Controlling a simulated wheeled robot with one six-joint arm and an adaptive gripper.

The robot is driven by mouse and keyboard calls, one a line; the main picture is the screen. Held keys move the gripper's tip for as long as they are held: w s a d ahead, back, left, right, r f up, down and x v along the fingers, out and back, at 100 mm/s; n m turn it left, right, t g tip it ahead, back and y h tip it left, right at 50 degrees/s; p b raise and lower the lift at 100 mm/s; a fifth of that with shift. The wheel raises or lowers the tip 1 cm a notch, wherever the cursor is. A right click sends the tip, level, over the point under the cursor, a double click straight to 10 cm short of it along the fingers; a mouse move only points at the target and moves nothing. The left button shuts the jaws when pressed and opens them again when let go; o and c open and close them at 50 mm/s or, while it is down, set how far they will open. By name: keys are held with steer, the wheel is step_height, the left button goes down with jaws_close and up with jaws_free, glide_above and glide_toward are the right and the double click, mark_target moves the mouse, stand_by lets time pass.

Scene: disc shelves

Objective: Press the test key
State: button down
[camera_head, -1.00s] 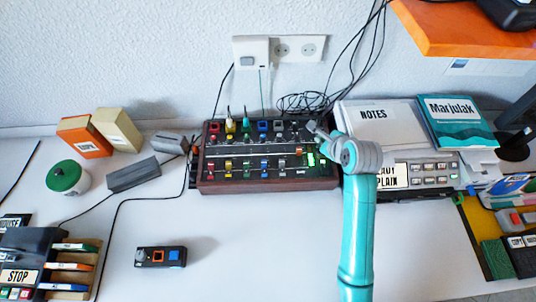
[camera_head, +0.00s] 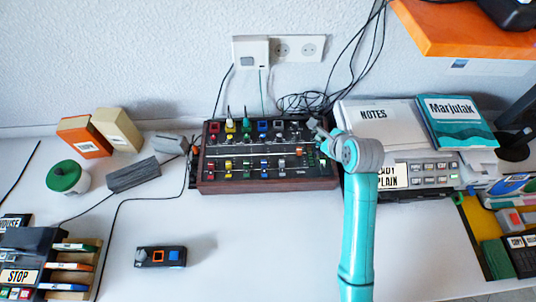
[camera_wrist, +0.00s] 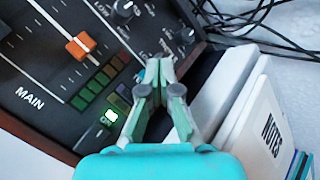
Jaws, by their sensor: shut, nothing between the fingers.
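The dark mixer panel (camera_head: 215,187) with wooden sides sits against the wall in the head view. Its right end fills the left of the wrist view (camera_wrist: 40,60), with the word MAIN, an orange slider (camera_wrist: 80,45), a column of dark green squares (camera_wrist: 88,92) and a lit green light (camera_wrist: 111,116) marked ON. I can read no test label; the test key may be hidden by my fingers. My gripper (camera_wrist: 160,68) is shut and empty, its tips over the panel's right part beside small knobs (camera_wrist: 122,10). I cannot tell whether they touch it. In the head view my gripper (camera_head: 314,126) is partly hidden by my wrist.
White folders marked NOTES (camera_head: 372,114) and a grey key box (camera_head: 432,178) stand right of the mixer. Loose cables (camera_head: 300,102) lie behind it. A small box with buttons (camera_head: 160,257) lies in front. The table before the mixer is mostly clear.

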steer(key=shift+r, duration=0.15)
steer(key=shift+r, duration=2.95)
